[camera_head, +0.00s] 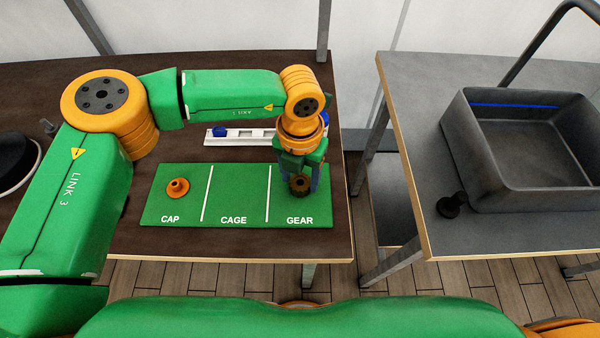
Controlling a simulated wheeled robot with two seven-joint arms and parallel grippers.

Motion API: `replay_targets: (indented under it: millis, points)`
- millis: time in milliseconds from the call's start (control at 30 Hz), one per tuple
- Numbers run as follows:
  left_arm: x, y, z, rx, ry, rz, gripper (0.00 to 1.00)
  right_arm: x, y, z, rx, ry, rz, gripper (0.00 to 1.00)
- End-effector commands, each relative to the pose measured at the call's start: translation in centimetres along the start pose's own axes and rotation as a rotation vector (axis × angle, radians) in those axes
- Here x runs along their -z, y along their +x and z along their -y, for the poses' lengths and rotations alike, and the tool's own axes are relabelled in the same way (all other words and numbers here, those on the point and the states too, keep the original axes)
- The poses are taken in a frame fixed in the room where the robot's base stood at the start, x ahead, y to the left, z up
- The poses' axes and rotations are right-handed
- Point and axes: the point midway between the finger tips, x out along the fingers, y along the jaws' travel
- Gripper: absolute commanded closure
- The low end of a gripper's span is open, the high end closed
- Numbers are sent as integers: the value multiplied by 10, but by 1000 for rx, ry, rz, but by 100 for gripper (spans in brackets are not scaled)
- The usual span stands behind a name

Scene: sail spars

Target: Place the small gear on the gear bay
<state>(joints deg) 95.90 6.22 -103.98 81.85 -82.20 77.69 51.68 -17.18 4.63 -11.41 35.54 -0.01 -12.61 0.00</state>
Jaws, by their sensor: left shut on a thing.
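The small gear (300,184) is a dark brown, ring-like piece at the right end of the green mat. My left gripper (299,174) points down over it and is shut on it. The gear bay (304,208) is the right section of the mat, labelled GEAR. The gear appears over the upper part of this bay; I cannot tell whether it touches the mat. The gripper hides part of the gear and the bay's back edge. My right gripper is not in view.
An orange cap (177,188) sits in the CAP section; the CAGE section (236,192) is empty. A white tray with blue ends (240,137) lies behind the mat. A grey bin (520,190) and small black part (450,205) stand on the right table, across a gap.

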Motion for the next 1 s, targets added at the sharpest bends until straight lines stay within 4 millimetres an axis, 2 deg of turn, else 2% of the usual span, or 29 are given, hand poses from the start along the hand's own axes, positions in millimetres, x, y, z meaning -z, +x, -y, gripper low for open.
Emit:
replay_targets:
  millis: [67, 100, 200, 467, 533, 600, 667, 800, 1000]
  points:
    - [0, 4, 0, 0, 0, 0, 100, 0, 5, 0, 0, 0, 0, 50]
    - [0, 3, 0, 0, 0, 0, 34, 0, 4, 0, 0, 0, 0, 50]
    - [0, 2, 0, 0, 0, -1, 10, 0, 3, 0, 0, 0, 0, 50]
    - [0, 1, 0, 0, -1, -1, 10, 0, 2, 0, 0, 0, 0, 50]
    - [0, -4, 0, 0, -1, -1, 10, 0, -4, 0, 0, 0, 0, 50]
    - [-1, -9, 0, 1, -2, 2, 10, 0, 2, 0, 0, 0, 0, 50]
    - [-1, -22, 0, 1, -2, 4, 10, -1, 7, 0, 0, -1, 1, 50]
    - [-1, -62, 0, 0, -1, 6, 10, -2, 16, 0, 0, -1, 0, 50]
    - [-1, -109, 0, 1, -3, 3, 10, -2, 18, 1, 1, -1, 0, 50]
